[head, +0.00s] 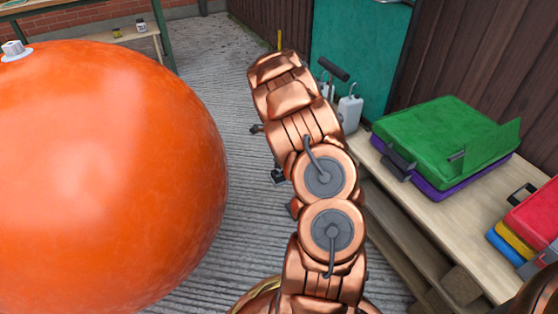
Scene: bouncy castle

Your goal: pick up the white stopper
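A small whitish stopper (13,48) sits at the upper left of the head view, on top of a large orange inflated ball (110,180). It stands on a pale round patch on the ball's skin. My copper arm rises through the middle of the view, to the right of the ball and apart from the stopper. Small dark parts that look like my gripper (278,175) show at the arm's left edge. The arm hides most of them, so I cannot tell the finger state or whether anything is held.
A wooden bench (440,215) on the right holds a green case (440,135) on a purple one, and red, yellow and blue cases. A teal panel (360,50) and white containers (349,110) stand behind my arm. Grey ribbed floor (225,75) is clear beyond the ball.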

